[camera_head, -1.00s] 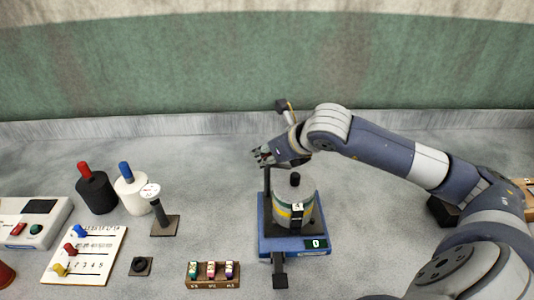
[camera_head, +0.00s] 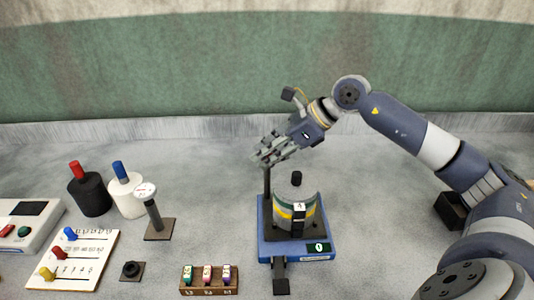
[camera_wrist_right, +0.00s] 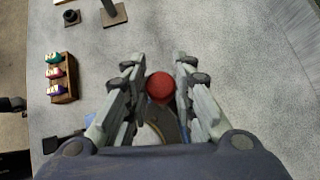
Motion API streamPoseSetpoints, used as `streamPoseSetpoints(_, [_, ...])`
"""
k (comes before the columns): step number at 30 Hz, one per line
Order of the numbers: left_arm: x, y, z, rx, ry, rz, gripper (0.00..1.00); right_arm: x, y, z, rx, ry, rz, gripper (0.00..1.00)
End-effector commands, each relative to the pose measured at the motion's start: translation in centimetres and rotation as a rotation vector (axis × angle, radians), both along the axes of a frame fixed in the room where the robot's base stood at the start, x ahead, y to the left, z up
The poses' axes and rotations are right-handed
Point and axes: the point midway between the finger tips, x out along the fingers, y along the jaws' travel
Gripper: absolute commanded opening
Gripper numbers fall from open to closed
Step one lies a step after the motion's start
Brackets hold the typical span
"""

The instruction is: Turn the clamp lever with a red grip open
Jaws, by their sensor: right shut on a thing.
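The clamp lever's red grip (camera_wrist_right: 160,87) shows between my right gripper's (camera_wrist_right: 158,88) fingers in the right wrist view. In the head view my right gripper (camera_head: 268,152) is at the top of the lever's dark upright post (camera_head: 267,183), and its fingers hide the red grip there. The gripper is shut on the grip. The post stands at the left rear of a blue base (camera_head: 265,246), beside a round pot (camera_head: 291,211) with a green and yellow band. My left gripper is out of view.
A black cylinder (camera_head: 91,197) and a white cylinder (camera_head: 126,196) stand at left, near a post with a round dial (camera_head: 145,191). A slider board (camera_head: 75,262) and a small rack (camera_head: 208,290) lie in front. The table behind the pot is clear.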

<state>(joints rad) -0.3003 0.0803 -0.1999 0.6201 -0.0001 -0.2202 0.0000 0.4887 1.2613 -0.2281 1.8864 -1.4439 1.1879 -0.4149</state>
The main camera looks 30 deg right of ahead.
Motion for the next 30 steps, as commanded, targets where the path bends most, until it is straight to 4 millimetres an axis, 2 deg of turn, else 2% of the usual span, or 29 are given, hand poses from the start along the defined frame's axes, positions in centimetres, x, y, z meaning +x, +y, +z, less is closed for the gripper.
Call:
streamPoseSetpoints(15, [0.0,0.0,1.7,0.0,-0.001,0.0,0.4,0.2,0.0,0.3,0.001,-0.004,0.493,0.0])
streamPoseSetpoints(30, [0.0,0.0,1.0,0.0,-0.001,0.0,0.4,0.1,0.0,0.0,-0.003,-0.004,0.888,0.0])
